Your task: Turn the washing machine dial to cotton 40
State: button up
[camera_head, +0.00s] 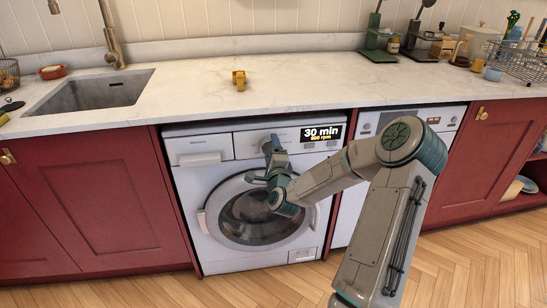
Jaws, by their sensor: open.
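The white washing machine (190,190) stands under the counter, with a round glass door and a control panel at its top. Its display (322,133) reads "30 min" and "800 rpm". My gripper (269,143) is raised in front of the panel, just left of the display, and is open. The dial cannot be made out; my gripper and wrist cover that part of the panel. I cannot tell whether the fingers touch the dial or stand apart from it. The washing machine door is closed behind my wrist.
The marble counter (190,95) runs above, with a sink (90,92) at left and a small yellow object (238,80). A second white appliance (445,116) stands to the right. Red cabinets (95,210) flank both machines. The wooden floor (480,270) at front right is clear.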

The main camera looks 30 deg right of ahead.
jog(key=p+v, duration=0.8)
jog(key=v, duration=0.5)
jog(key=shift+s, duration=0.3)
jog(key=shift+a, duration=0.1)
